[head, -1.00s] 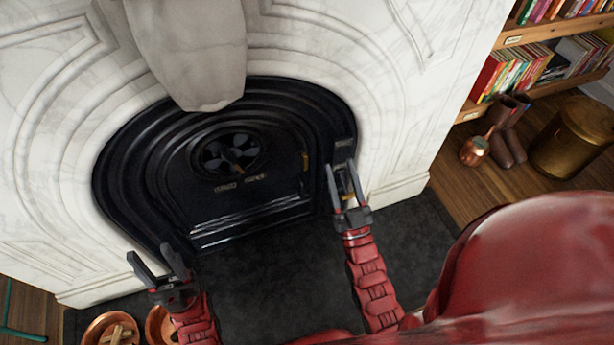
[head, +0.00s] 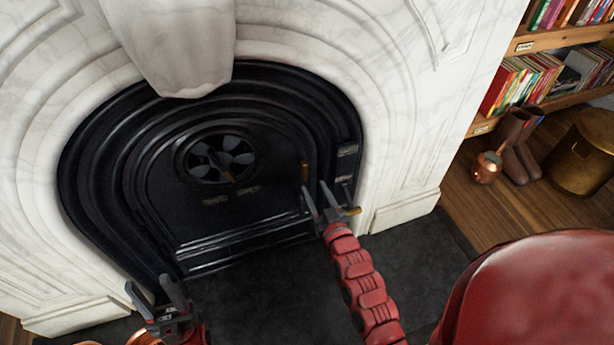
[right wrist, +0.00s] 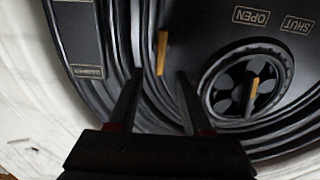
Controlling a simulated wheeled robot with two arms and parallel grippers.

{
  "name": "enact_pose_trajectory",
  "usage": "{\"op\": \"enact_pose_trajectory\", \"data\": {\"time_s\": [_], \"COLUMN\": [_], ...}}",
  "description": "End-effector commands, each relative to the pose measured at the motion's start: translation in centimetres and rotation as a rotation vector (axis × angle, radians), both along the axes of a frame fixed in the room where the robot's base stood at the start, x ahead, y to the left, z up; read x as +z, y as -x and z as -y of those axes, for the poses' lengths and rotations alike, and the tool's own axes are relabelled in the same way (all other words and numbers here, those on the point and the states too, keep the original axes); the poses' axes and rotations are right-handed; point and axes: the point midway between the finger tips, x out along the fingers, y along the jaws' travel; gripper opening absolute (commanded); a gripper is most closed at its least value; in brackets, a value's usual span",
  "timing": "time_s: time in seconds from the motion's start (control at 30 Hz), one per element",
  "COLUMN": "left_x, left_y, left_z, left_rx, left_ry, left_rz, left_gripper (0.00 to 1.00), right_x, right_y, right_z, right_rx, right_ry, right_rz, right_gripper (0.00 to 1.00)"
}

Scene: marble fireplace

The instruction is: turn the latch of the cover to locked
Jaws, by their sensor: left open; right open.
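The black cover (head: 165,200) fills the fireplace arch. Its brass latch (head: 305,171) stands upright near the cover's right edge. In the right wrist view the latch (right wrist: 162,52) appears just beyond and roughly between the fingertips; I see no clear contact. My right gripper (head: 316,188) is open and empty, just below the latch in the head view; it also shows in the right wrist view (right wrist: 160,76). My left gripper (head: 148,284) is open and empty at the lower left, away from the latch.
A round vent (head: 217,160) with a brass knob (right wrist: 251,95) sits mid-cover, by OPEN and SHUT labels. White marble (head: 415,120) surrounds the arch. The dark hearth (head: 275,290) is clear.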

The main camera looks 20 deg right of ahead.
Motion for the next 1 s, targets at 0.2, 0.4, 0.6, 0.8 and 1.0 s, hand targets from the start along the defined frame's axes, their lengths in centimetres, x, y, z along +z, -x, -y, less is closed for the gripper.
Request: {"op": "enact_pose_trajectory", "data": {"time_s": [0.2, 0.4, 0.6, 0.8, 1.0], "left_x": [-1.2, -1.6, -1.6, -1.6, -1.6], "left_y": [0.0, 0.0, 0.1, 0.1, 0.1], "left_z": [0.0, 0.0, 0.0, 0.0, 0.0], "left_rx": [0.000, 0.000, 0.001, 0.001, 0.001], "left_ry": [0.000, -0.004, -0.005, -0.005, -0.005], "left_rz": [0.000, 0.003, 0.004, 0.004, 0.004], "left_gripper": [0.50, 0.50, 0.50, 0.50, 0.50], "right_x": [-0.1, -0.1, -0.1, -0.1, 0.0], "right_y": [-4.3, -6.5, -7.0, -7.0, -7.0], "right_z": [-0.2, -0.2, -0.2, -0.2, -0.2], "right_rx": [0.001, 0.000, 0.000, 0.000, 0.000], "right_ry": [0.000, 0.000, 0.000, 0.000, 0.000], "right_rz": [0.003, 0.000, -0.002, -0.001, 0.000], "right_gripper": [0.50, 0.50, 0.50, 0.46, 0.10]}}
